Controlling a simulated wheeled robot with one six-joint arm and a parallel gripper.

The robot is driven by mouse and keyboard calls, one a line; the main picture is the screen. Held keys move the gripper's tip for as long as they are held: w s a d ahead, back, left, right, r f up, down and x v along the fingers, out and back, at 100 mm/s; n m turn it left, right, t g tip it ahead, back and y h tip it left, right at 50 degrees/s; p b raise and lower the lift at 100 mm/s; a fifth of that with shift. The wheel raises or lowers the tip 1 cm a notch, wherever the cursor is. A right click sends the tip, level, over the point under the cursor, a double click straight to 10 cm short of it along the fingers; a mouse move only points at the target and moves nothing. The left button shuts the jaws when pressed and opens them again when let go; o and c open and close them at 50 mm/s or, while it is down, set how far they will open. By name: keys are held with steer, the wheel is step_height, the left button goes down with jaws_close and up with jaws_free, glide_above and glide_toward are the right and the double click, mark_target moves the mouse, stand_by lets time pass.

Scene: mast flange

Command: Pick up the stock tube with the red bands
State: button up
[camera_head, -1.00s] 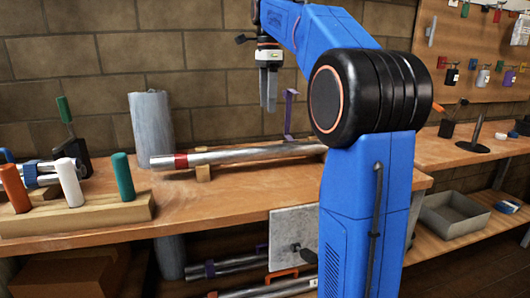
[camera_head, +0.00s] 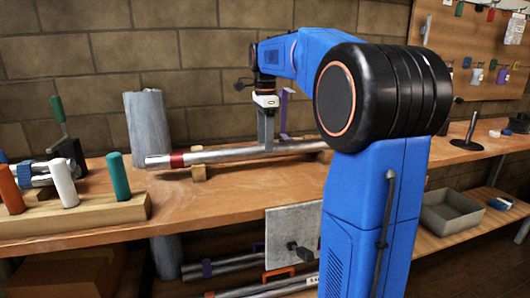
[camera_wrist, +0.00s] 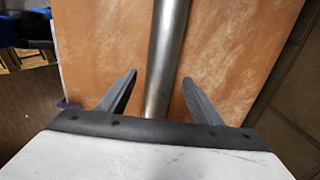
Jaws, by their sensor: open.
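The stock tube (camera_head: 225,154) is a long grey metal tube with a red band near its left end. It lies across the bench on small wooden supports. In the wrist view the bare middle of the tube (camera_wrist: 166,60) runs between my fingers. My gripper (camera_head: 267,146) points down at the tube, right of the red band. In the wrist view my gripper (camera_wrist: 160,90) is open, with one finger on each side of the tube and a gap beside each. The tube's right end is hidden behind my arm.
A grey cylinder (camera_head: 147,128) stands behind the tube's left end. A purple upright piece (camera_head: 283,112) is close behind my gripper. A wooden block (camera_head: 85,214) with coloured handles sits at the front left. More tubes (camera_head: 225,264) lie on the lower shelf.

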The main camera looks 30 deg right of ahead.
steer(key=shift+f, duration=1)
steer(key=c, duration=1.4)
jaws_close()
steer(key=shift+r, duration=0.15)
